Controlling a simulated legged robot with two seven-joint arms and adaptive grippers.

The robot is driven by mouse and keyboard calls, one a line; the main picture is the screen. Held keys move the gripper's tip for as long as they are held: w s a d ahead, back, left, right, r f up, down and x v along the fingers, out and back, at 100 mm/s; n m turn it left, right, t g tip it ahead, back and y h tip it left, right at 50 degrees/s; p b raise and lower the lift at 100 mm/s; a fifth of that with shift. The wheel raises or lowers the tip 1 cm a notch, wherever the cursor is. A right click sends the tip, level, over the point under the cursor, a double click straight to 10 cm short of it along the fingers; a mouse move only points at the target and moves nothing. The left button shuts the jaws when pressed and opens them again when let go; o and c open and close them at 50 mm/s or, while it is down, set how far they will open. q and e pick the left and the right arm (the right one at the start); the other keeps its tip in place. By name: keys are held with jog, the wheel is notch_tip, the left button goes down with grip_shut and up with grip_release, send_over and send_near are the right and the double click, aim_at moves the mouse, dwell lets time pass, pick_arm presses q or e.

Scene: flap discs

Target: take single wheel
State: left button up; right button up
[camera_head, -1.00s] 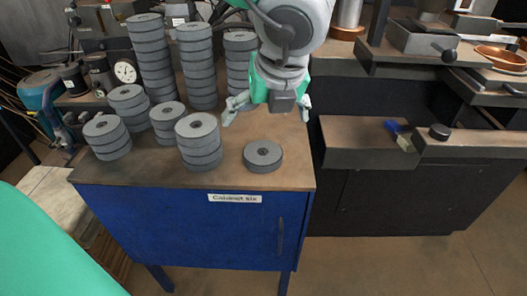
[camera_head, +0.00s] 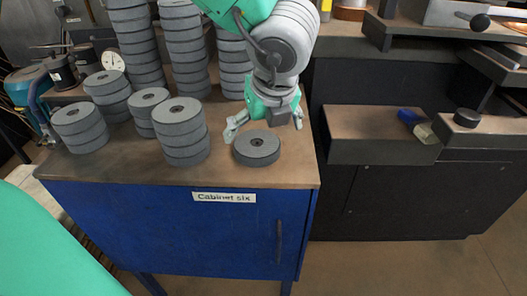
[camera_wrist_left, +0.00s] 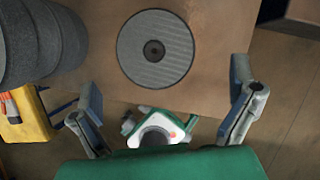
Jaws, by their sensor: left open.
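A single grey wheel (camera_head: 257,148) with a dark centre hole lies flat on the top of the blue cabinet (camera_head: 150,225), near its front right corner. It also shows whole in the left wrist view (camera_wrist_left: 155,49), near the top middle. My left gripper (camera_head: 264,122) is open and empty, its two fingers spread just behind and above the wheel in the head view. In the wrist view its fingertips (camera_wrist_left: 165,95) stand to either side of and below the wheel, apart from it. My right gripper is not in view.
A stack of wheels (camera_head: 181,133) stands just left of the single wheel, with several shorter and taller stacks behind and left. A dark bench (camera_head: 375,150) is at the right, past a gap. The cabinet's front edge is close to the wheel.

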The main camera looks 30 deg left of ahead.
aim_at(256, 142)
pick_arm(q)
jog(key=shift+a+f, duration=0.3)
jog(key=b+x, duration=0.1)
jog(key=x, duration=0.2)
jog(key=a+x, duration=0.1)
jog(key=x, duration=0.1)
jog(key=shift+w+a+f+b, duration=0.1)
jog(key=shift+a+f+b, duration=0.1)
jog(key=shift+b, duration=0.15)
jog(key=shift+w+d+f, duration=0.1)
jog(key=shift+d, duration=0.2)
jog(key=shift+d+r, duration=0.25)
jog(key=shift+d, duration=0.25)
jog(key=c, duration=1.2)
jog(key=shift+a, duration=0.3)
jog(key=c, duration=0.3)
jog(key=shift+a+f, duration=0.15)
jog(key=shift+a, duration=0.1)
